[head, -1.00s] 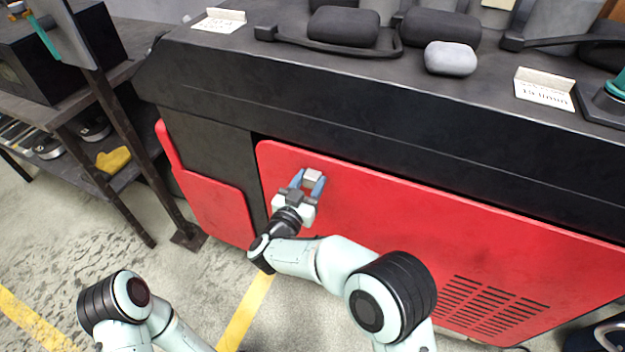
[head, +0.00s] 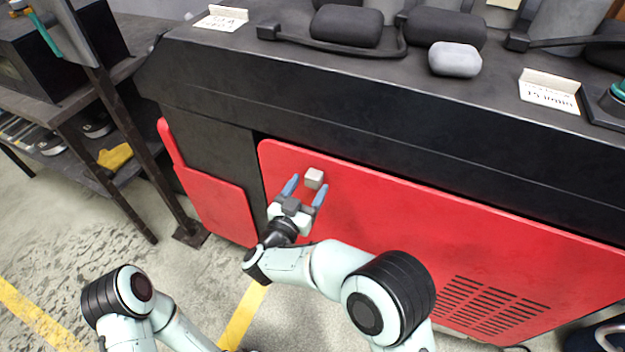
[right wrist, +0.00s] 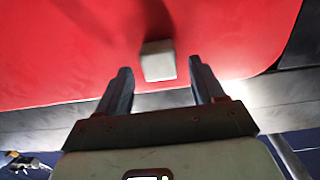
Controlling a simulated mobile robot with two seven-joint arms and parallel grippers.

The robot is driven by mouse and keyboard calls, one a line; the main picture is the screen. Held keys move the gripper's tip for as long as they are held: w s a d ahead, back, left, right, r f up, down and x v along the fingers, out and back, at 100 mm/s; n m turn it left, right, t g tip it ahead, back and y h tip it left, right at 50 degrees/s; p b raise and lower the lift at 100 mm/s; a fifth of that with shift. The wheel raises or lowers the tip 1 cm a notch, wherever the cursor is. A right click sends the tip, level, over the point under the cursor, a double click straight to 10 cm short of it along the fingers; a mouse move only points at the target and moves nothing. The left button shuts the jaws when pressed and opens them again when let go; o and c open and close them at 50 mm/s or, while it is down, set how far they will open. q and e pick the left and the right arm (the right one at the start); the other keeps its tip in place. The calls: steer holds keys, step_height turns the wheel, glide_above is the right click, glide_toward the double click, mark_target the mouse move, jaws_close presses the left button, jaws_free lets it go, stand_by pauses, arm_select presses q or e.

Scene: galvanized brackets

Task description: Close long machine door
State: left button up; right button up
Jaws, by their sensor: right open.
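The long red machine door (head: 400,230) covers most of the front of the dark machine and sits below its black top edge. A small light-grey block-shaped handle (head: 314,178) sticks out near its upper left corner. My right gripper (head: 306,188) is open, with its two blue-grey fingers just short of the handle. In the right wrist view the handle (right wrist: 158,60) stands just beyond and between the fingertips, apart from both. My left arm shows at the lower left, but its gripper is out of view.
A smaller red panel (head: 215,200) is left of the long door. A dark shelf rack (head: 85,130) with a yellow cloth (head: 115,157) stands at the left. Grey cases (head: 345,26) and label cards (head: 549,91) lie on the machine top. The floor in front is clear.

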arm_select(q)
steer(key=shift+s+d+r+g+p, duration=0.15)
steer(key=shift+s+d+r+p, duration=0.1)
steer(key=shift+s+r, duration=0.25)
steer(key=shift+s+d+r+g+p, duration=0.15)
steer(key=shift+s+d+r+p, duration=0.1)
steer(key=shift+s, duration=0.3)
arm_select(e)
steer(key=v, duration=1)
steer(key=shift+s, duration=0.35)
